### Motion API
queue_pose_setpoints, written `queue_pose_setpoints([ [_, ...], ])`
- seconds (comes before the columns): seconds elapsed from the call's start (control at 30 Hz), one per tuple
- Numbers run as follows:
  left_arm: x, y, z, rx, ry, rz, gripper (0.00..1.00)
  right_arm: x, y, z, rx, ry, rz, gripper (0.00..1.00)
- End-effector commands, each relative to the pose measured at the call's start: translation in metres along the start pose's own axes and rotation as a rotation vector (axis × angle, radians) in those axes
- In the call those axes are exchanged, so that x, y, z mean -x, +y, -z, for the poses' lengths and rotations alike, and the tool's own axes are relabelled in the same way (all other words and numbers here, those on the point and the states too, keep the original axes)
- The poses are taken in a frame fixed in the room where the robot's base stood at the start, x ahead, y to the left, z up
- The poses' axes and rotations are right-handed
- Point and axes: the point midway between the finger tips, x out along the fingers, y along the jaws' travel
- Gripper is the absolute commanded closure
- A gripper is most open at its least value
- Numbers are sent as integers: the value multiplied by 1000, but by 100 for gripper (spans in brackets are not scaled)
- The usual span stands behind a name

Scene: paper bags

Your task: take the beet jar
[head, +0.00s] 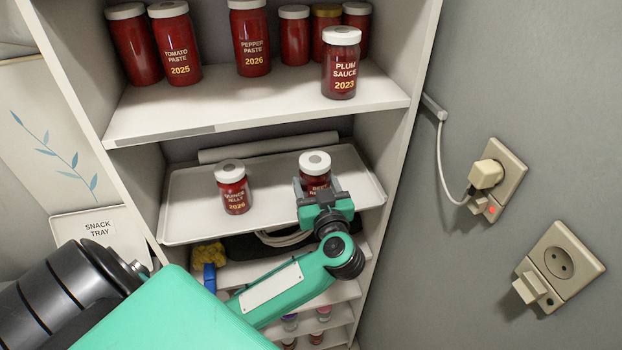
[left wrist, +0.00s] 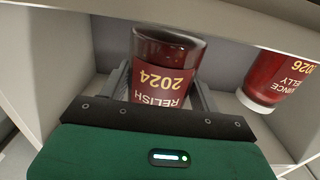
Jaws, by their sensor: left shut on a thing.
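The beet jar (head: 314,170) is red with a white lid, at the right of the grey tray on the shelf below the top jars. Its label is partly hidden by my gripper in the head view. In the left wrist view the jar (left wrist: 164,70) appears upside down, reading RELISH 2024. My left gripper (head: 318,188) is shut on it, with a finger on each side (left wrist: 160,95). I cannot tell whether its base touches the tray. My right gripper is not in view.
A quince jelly jar (head: 234,190) stands to the left on the same tray (head: 190,205). Several red jars, including plum sauce (head: 341,65), stand on the shelf above (head: 240,107). The cabinet side wall (head: 398,130) is close on the right. A plugged charger (head: 486,174) is on the wall.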

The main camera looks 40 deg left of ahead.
Motion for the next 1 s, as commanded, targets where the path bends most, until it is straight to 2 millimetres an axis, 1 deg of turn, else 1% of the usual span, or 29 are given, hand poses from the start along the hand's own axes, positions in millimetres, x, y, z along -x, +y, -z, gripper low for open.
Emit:
queue_pose_setpoints([
  [1.0, 96, 0, 3, 3, 2, -1, 57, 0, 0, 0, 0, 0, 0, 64],
])
